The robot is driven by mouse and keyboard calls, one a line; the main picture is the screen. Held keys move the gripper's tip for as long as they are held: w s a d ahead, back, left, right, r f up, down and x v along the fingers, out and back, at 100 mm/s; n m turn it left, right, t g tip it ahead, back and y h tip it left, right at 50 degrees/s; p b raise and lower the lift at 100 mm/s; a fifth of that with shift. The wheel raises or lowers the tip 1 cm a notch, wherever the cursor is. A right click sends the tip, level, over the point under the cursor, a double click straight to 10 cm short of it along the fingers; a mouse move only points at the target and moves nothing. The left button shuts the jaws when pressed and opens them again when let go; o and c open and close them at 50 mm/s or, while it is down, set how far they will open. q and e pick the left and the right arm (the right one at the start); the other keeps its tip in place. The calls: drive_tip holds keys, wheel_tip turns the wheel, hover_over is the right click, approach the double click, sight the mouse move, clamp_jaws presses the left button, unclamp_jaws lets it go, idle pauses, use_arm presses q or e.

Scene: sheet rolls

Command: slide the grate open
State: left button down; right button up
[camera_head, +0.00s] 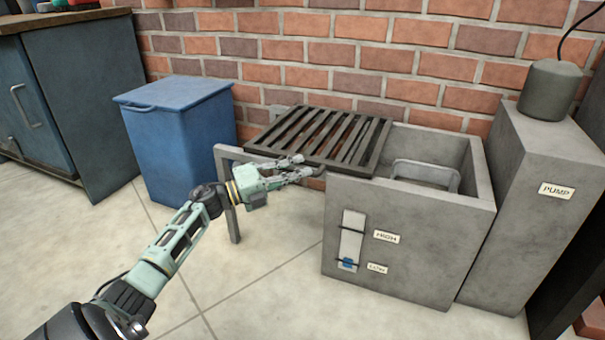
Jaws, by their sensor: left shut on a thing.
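The grate (324,137) is a dark slatted panel. It lies flat, partly on a grey frame at the left and partly over the left part of a grey concrete box (398,233). The right part of the box is open at the top, and a grey metal handle or rim (426,172) shows inside. My left gripper (303,169) is at the grate's front edge. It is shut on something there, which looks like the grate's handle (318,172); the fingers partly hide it. My right gripper is not in view.
A grey support frame (231,200) stands left of the box. A blue lidded bin (177,137) is behind my left arm. A grey pump block (540,190) stands close at the right. A brick wall closes off the back; the floor in front is clear.

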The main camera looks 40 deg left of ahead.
use_arm(q)
drive_tip(key=shift+f, duration=0.1)
drive_tip(key=c, duration=1.8)
unclamp_jaws()
drive_tip(key=shift+o, duration=0.2)
drive_tip(key=v, duration=1.2)
